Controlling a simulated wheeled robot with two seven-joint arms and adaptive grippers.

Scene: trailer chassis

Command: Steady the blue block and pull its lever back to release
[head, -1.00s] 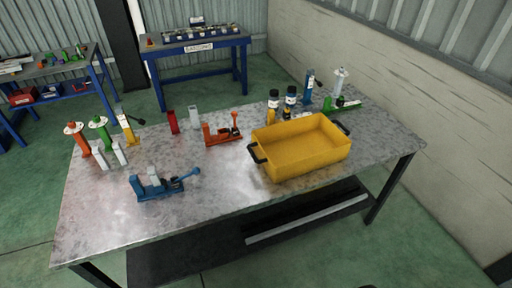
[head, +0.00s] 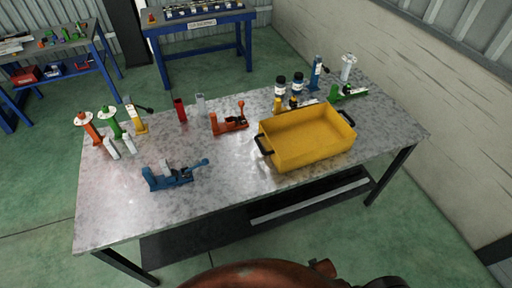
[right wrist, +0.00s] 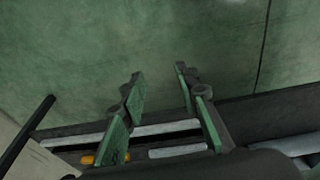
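The blue block (head: 158,181) lies on the metal table (head: 225,205) near its front left part. Its lever (head: 199,163) points to the right and ends in a round blue knob. A pale grey piece stands on or against the block. My right gripper (right wrist: 158,82) shows in the right wrist view with its two green-padded fingers apart and nothing between them. It is over the green floor and away from the block. A rust-coloured part of my own arm shows at the bottom of the head view. My left gripper is not in view.
A yellow bin (head: 305,140) with black handles stands right of the block. An orange lever block (head: 229,124) sits behind. Several coloured stands and bottles line the back of the table. The front middle of the tabletop is clear.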

